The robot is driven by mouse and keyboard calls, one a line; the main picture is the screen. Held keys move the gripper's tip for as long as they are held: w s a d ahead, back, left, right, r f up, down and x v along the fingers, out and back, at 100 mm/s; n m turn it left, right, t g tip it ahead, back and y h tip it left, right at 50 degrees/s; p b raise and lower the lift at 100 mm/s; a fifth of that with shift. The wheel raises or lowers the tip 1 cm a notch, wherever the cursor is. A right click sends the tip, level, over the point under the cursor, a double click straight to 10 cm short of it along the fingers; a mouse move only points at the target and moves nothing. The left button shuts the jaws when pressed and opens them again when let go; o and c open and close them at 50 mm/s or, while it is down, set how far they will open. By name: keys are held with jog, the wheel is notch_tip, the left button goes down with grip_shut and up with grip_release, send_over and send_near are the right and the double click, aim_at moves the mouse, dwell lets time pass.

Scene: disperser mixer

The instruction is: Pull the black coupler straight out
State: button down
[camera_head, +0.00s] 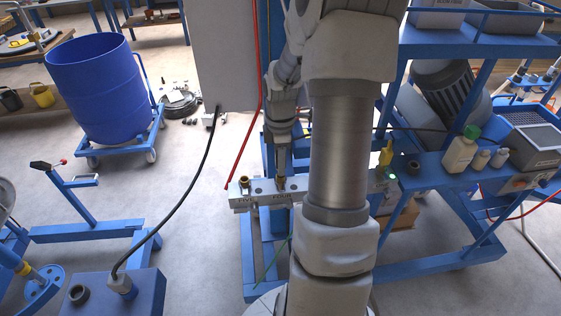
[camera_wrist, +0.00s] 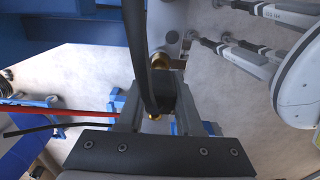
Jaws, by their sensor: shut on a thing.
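My gripper (camera_head: 281,180) is at the manifold (camera_head: 247,201), which carries the labels FIVE and FOUR. In the wrist view my gripper (camera_wrist: 153,104) is shut on the black coupler (camera_wrist: 165,91), between its two fingers. A black hose (camera_wrist: 137,40) runs from the coupler to the top of the picture. Brass shows just beyond the coupler, beside a grey part (camera_wrist: 166,18). I cannot tell whether coupler and brass fitting are still joined. In the head view my gripper hides the coupler.
A brass fitting (camera_head: 244,182) stands at FIVE, left of my gripper. A yellow part (camera_head: 386,154) is to the right. A red hose (camera_head: 244,155) hangs to the left. Bottles (camera_head: 460,150) stand on the blue bench at right. A blue barrel (camera_head: 100,90) stands back left.

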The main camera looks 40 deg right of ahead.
jog(key=shift+r+p, duration=1.4)
jog(key=shift+r, duration=0.35)
jog(key=shift+r+p, duration=1)
jog(key=shift+r, duration=1)
